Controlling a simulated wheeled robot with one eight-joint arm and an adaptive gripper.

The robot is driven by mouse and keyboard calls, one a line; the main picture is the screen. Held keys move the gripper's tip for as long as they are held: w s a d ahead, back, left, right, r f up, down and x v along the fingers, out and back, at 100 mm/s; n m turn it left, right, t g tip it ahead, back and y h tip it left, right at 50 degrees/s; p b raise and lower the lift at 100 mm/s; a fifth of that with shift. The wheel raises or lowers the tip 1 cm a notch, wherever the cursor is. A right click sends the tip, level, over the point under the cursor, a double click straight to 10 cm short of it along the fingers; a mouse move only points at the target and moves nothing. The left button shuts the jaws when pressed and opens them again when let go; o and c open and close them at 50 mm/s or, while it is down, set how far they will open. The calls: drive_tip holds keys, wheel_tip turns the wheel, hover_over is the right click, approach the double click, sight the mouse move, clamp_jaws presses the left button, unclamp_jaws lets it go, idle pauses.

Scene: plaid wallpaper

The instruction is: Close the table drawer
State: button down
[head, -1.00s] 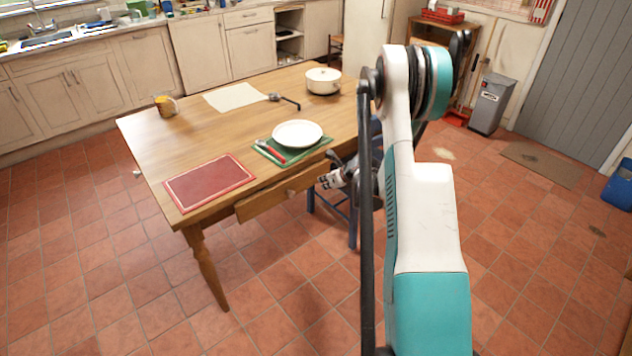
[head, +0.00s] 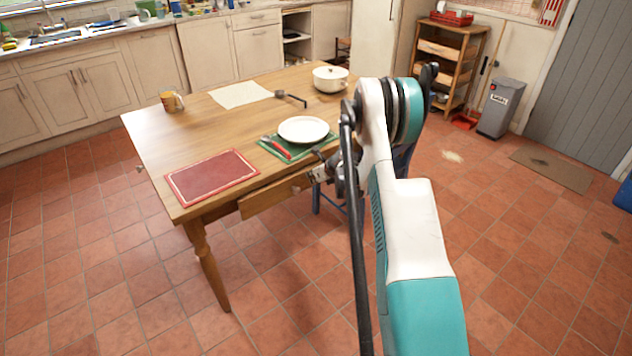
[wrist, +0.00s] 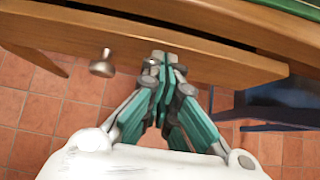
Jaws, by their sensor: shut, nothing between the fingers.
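The wooden table (head: 215,125) has a drawer (head: 262,198) in its near long side, and the drawer front stands out from the table edge. In the wrist view the drawer front (wrist: 225,62) runs across the picture, with a dark gap above it. Its round metal knob (wrist: 102,66) is left of my gripper. My gripper (wrist: 160,60) is shut and empty, its fingertips at the drawer front, right of the knob; I cannot tell whether they touch. In the head view my gripper (head: 318,172) is at the drawer's right end, partly hidden by my arm.
On the table are a red placemat (head: 212,177), a white plate (head: 303,129) on a green mat, a white pot (head: 330,78), a mug (head: 171,101) and a ladle (head: 291,97). A blue chair (head: 330,196) stands under the table's near side. Floor in front is clear.

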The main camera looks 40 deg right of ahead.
drive_tip(key=w, duration=0.2)
drive_tip(key=shift+w, duration=0.35)
